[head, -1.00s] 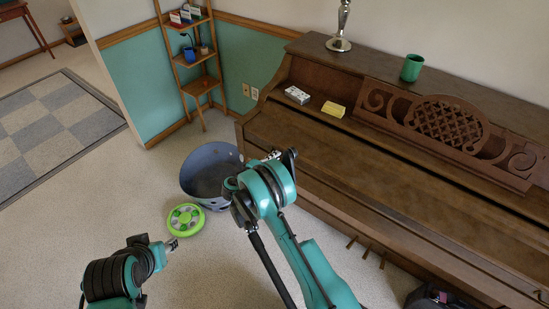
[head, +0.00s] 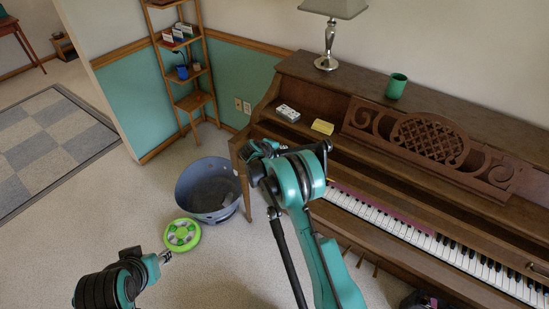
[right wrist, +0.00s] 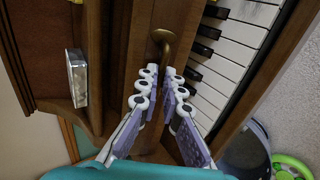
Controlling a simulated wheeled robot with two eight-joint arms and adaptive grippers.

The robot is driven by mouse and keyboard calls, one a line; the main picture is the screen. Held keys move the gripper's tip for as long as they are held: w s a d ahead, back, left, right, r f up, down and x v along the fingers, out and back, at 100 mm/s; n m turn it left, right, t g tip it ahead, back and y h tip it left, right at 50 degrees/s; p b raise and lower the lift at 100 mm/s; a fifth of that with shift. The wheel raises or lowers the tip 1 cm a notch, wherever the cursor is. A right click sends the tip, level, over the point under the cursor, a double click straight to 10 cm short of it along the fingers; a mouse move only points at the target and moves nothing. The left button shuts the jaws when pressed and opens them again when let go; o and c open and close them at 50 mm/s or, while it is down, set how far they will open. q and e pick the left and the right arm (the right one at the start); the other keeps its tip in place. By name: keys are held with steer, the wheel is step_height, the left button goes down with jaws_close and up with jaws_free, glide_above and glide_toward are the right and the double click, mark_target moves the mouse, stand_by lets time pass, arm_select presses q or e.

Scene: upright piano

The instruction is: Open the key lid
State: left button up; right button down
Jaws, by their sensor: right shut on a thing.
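The piano's brown key lid (head: 445,217) is raised back, and a long row of white and black keys (head: 450,250) shows in front of it. My right gripper (head: 262,148) is at the left end of the piano, partly hidden by its own arm. In the right wrist view, its fingers (right wrist: 160,82) are closed in around the stem of a brass knob (right wrist: 162,40) on the lid, with the keys (right wrist: 225,60) beside it. My left gripper (head: 166,256) is low at the left, away from the piano; its fingers are too small to read.
A blue-grey bin (head: 210,190) and a green round toy (head: 182,235) are on the floor left of the piano. A lamp (head: 328,45) and green cup (head: 396,86) stand on top. Small white (head: 288,112) and yellow (head: 322,126) boxes lie on the ledge.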

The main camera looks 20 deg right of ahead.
mark_target(289, 140)
steer(key=shift+g+y, duration=0.6)
steer(key=shift+y, duration=0.1)
steer(key=w+d, duration=0.1)
steer(key=d, duration=0.1)
steer(key=w+d+r, duration=0.1)
steer(key=w+d, duration=0.1)
steer(key=shift+w+d+p, duration=0.2)
steer(key=shift+w+p, duration=0.05)
steer(key=shift+p, duration=0.05)
steer(key=shift+w+d, duration=0.55)
steer(key=shift+d, duration=0.1)
steer(key=c, duration=1.8)
jaws_free()
steer(key=shift+o, duration=0.4)
steer(key=v, duration=1.2)
